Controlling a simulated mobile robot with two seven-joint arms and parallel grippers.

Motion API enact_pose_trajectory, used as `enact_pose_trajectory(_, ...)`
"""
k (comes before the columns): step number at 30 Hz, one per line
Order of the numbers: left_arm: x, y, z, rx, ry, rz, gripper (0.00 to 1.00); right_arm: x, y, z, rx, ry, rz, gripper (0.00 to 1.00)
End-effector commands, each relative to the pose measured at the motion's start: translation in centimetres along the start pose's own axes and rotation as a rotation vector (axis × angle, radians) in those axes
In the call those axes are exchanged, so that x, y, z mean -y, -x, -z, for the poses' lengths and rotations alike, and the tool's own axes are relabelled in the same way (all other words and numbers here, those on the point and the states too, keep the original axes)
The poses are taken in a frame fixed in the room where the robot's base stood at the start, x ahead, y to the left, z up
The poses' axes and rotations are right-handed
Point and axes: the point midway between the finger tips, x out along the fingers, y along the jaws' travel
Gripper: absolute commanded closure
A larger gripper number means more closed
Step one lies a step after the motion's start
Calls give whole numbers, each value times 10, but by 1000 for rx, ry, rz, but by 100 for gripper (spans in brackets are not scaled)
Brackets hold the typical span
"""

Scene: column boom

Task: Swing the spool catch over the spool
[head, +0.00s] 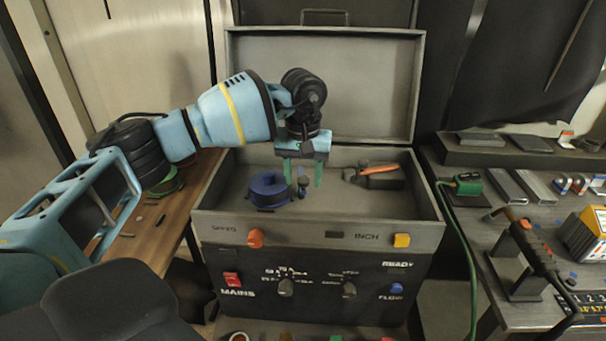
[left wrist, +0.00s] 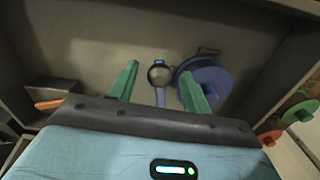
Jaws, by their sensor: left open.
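The blue spool (head: 268,187) lies in the left part of the open case. In the left wrist view the spool (left wrist: 216,80) is partly hidden behind one finger. A small blue and grey piece with a round head and a straight bar, apparently the spool catch (head: 304,189), is beside the spool, to its right. In the left wrist view the catch (left wrist: 160,96) shows between the fingers, swung clear of the spool. My left gripper (head: 304,181) is open and points down above the catch, a finger on each side. Contact cannot be told. My right gripper is out of view.
The case's raised lid (head: 330,85) stands behind the gripper, and the case walls enclose the work area. An orange-handled tool (head: 375,170) lies in the case's right part. Knobs line the front panel (head: 310,280). A cluttered bench (head: 460,215) stands right.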

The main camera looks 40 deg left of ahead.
Motion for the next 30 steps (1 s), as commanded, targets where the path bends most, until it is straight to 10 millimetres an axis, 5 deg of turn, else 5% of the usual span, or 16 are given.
enact_pose_trajectory(7, 0, -1, 0, 0, 0, 0, 52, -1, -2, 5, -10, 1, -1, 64)
enact_pose_trajectory(17, 0, -1, 0, 0, 0, 0, 95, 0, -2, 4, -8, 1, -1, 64)
enact_pose_trajectory(30, -5, 0, 1, 0, 93, 0, 96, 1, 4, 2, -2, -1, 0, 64)
